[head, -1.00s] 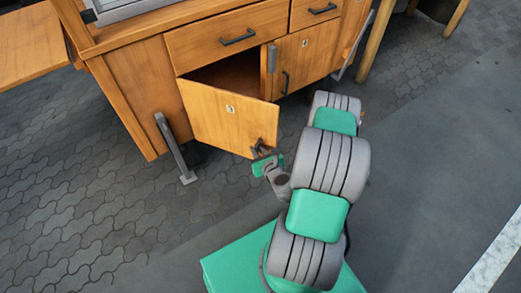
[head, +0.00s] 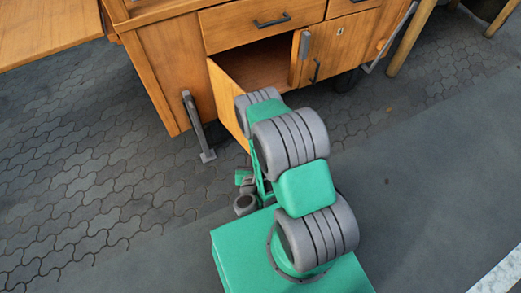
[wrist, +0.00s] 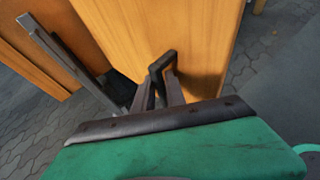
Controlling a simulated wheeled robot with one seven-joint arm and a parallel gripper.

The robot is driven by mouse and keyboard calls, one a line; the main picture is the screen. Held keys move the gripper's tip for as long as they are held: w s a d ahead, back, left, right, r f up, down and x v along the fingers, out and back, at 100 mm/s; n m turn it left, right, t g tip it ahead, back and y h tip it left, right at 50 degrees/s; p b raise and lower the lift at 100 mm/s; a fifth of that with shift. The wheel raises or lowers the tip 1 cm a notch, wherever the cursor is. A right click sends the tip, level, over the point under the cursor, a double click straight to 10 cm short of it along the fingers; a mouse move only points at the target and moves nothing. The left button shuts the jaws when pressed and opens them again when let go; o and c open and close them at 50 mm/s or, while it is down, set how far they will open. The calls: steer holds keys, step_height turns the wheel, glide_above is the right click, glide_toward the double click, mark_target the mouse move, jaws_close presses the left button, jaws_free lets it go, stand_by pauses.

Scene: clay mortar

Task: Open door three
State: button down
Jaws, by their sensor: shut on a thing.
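The wooden cabinet door (head: 224,100) stands swung wide open on its left-hand hinge side. In the head view I see it at a steep angle, partly behind my arm, and its number label does not show now. In the wrist view the door (wrist: 190,35) fills the upper middle, with its dark bar handle (wrist: 161,62) near the free edge. My gripper (wrist: 160,85) is shut on this handle. In the head view the handle and fingertips are hidden behind my arm.
The open compartment (head: 262,62) looks empty where visible. A drawer (head: 262,22) sits above it, and a shut door (head: 330,48) to the right. A grey metal leg (head: 197,125) stands left of the open door. The paved floor (head: 90,190) at left is clear.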

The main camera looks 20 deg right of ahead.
steer(key=shift+w+r, duration=0.25)
steer(key=shift+w, duration=0.15)
steer(key=c, duration=1.5)
jaws_free()
steer(key=shift+d, duration=0.1)
steer(key=shift+o, duration=0.3)
steer(key=shift+s, duration=0.1)
steer(key=shift+s, duration=0.2)
steer(key=shift+f, duration=0.15)
